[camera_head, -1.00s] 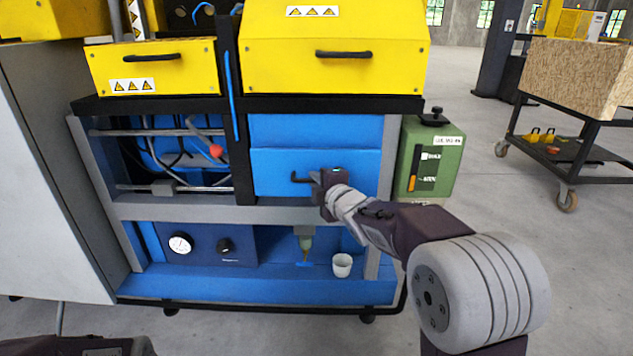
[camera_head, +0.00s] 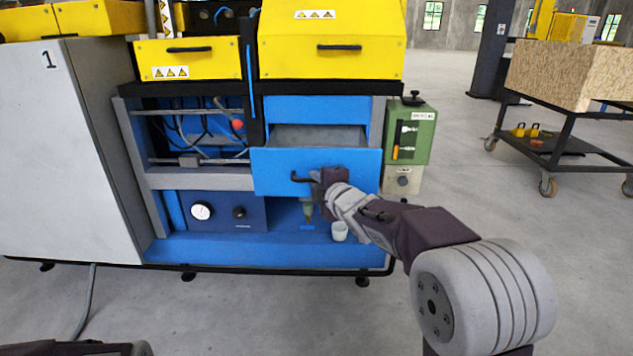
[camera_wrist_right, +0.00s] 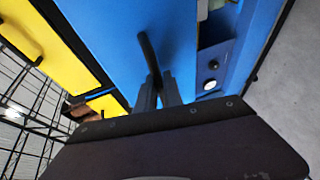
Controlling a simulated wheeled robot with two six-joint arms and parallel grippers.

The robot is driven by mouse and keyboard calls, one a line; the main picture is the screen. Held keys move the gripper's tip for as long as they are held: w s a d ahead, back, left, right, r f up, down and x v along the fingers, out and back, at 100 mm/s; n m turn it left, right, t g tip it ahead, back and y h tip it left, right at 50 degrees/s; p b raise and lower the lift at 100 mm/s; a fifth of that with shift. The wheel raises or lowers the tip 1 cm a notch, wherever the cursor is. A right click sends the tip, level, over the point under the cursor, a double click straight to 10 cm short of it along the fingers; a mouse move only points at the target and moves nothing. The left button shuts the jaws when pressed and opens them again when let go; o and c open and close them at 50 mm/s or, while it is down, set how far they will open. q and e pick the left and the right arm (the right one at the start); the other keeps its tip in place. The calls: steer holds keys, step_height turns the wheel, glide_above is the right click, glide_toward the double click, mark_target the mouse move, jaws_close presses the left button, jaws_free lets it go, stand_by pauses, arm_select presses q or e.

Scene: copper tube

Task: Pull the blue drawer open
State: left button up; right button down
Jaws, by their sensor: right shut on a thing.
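The blue drawer (camera_head: 275,172) is pulled partway out of the machine in the head view. Its grey interior (camera_head: 318,138) shows above the front panel. My right gripper (camera_head: 318,180) is shut on the drawer's black handle (camera_head: 299,178). In the right wrist view, the right gripper's fingers (camera_wrist_right: 160,92) meet the black handle (camera_wrist_right: 149,56) against the blue drawer front (camera_wrist_right: 120,45). A dark part at the bottom left edge may be my left arm; the left gripper does not show.
A white cup (camera_head: 339,231) stands on the blue lower shelf (camera_head: 270,250) below the drawer. A green box (camera_head: 415,125) is mounted right of the drawer. A cart (camera_head: 560,140) stands at the right. The floor in front of the machine is open.

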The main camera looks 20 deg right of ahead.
steer(key=shift+s, duration=0.15)
steer(key=c, duration=1.5)
jaws_free()
steer(key=shift+p+v, duration=1.6)
steer(key=shift+v, duration=2.9)
